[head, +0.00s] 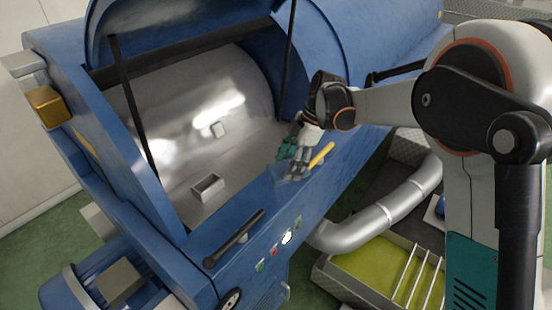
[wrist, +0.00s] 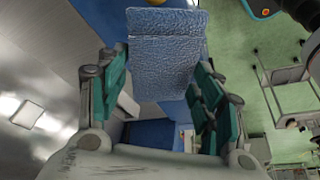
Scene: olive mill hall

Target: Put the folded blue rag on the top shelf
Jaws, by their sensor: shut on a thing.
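The folded blue rag (wrist: 165,52) fills the upper middle of the wrist view, a textured blue block between the green-padded fingers of my gripper (wrist: 160,82). The fingers are shut on its sides. In the head view my gripper (head: 294,150) hangs over the front edge of the blue machine. The rag is hard to tell from the blue machine there. I cannot make out the top shelf for certain in either view.
The blue machine (head: 130,150) has an open steel drum with a small box (head: 207,187) inside. A yellow bar (head: 321,155) lies close to my gripper. A steel pipe (head: 385,215) and a yellow-green tray (head: 375,265) are at lower right. A metal frame (wrist: 287,95) stands on green floor.

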